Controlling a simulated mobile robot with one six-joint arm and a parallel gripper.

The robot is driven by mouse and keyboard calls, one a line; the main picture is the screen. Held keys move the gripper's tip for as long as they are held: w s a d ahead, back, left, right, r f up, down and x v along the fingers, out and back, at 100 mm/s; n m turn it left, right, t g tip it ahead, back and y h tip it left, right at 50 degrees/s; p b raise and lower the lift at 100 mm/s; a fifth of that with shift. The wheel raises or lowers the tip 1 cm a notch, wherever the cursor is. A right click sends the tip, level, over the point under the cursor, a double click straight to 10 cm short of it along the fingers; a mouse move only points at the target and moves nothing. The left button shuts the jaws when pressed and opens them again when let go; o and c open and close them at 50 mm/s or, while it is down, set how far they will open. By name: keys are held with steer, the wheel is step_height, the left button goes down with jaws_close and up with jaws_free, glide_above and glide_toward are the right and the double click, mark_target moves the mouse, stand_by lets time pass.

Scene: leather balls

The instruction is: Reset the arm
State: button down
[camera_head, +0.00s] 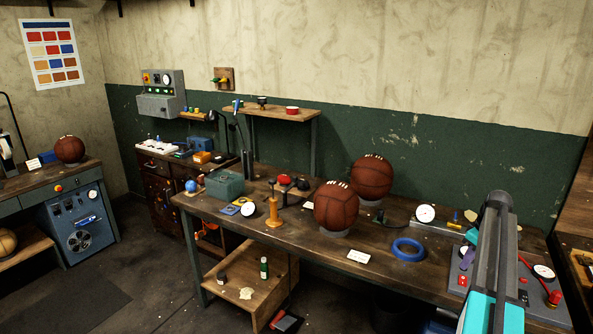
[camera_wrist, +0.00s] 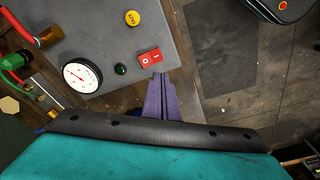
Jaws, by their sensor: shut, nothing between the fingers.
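My arm (camera_head: 495,270), grey and teal, reaches over the right end of the workbench in the head view. In the wrist view my gripper (camera_wrist: 157,78) shows as two purple fingers pressed together, with nothing between them. Its tips show just below a red rocker switch (camera_wrist: 149,58) on a grey panel (camera_wrist: 105,25); I cannot tell whether they touch it. In the head view the purple fingers (camera_head: 466,257) show small, just left of my arm.
The panel also bears a white dial gauge (camera_wrist: 82,74), a green button (camera_wrist: 121,69) and a yellow button (camera_wrist: 132,18). On the workbench (camera_head: 310,255) are two leather balls (camera_head: 336,206) (camera_head: 371,177), a blue ring (camera_head: 408,249) and a teal box (camera_head: 224,184). Floor shows beyond the edge.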

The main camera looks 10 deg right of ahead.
steer(key=w+a+f+m, duration=0.1)
steer(key=a+f, duration=0.4)
steer(key=a, duration=0.5)
steer(key=a+f+g, duration=0.1)
steer(key=a+f, duration=0.4)
steer(key=a, duration=0.4)
steer(key=w+a+f+m, duration=0.1)
steer(key=a+f, duration=0.3)
steer(key=a, duration=0.6)
steer(key=s+a+f+m, duration=0.1)
steer(key=s+a+f, duration=0.25)
steer(key=a, duration=0.45)
steer(key=s+a+f, duration=0.3)
steer(key=s+a, duration=0.1)
steer(key=a, duration=0.4)
steer(key=s+a+f+m, duration=0.1)
steer(key=s+a+f, duration=0.3)
steer(key=a, duration=0.5)
steer(key=s+f+g+b, duration=0.5)
steer(key=s+f+g, duration=0.1)
steer(key=s+f, duration=1.7)
steer(key=s, duration=0.3)
steer(key=shift+s+f+h+b, duration=0.2)
steer(key=shift+f+h+b, duration=0.1)
